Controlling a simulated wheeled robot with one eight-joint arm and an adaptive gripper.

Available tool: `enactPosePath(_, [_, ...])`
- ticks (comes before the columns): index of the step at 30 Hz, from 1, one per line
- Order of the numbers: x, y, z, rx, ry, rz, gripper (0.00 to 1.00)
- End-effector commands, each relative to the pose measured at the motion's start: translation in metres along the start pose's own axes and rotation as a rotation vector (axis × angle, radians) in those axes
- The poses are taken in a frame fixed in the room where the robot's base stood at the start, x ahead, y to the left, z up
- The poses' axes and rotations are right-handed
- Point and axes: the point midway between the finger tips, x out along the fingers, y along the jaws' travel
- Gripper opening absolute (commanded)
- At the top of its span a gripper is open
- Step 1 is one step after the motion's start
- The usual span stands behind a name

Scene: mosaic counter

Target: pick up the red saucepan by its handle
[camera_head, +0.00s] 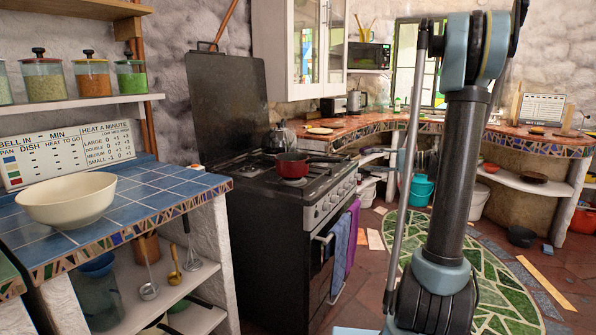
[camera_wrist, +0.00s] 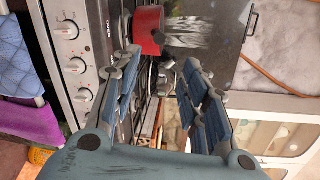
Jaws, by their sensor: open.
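The red saucepan (camera_head: 292,165) sits on the black stove top (camera_head: 250,176) in the head view. Its dark handle (camera_head: 330,160) sticks out to the right over the burners. In the wrist view the red saucepan (camera_wrist: 149,28) is at the top, beyond my fingertips. My gripper (camera_wrist: 160,67) is open, with its two blue-padded fingers spread and no object clearly held between them. The pan lies past the fingers, apparently apart from them. I cannot clearly make out the handle in the wrist view. In the head view my arm shows at the right, but its gripper is out of frame.
A kettle (camera_head: 279,138) stands behind the saucepan, before an upright dark panel (camera_head: 226,105). Stove knobs (camera_wrist: 72,65) line the front edge. Blue and purple towels (camera_head: 352,236) hang from the oven. A cream bowl (camera_head: 81,201) sits on the tiled counter at left.

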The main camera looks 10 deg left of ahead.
Motion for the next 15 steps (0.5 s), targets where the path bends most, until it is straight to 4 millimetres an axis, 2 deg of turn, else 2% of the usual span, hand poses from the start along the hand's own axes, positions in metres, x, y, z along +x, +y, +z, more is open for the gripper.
enactPosePath(5, [0.013,-0.001,-0.002,0.002,-0.004,-0.011,0.41])
enactPosePath(15, [0.065,-0.001,-0.002,0.001,-0.004,-0.009,0.41])
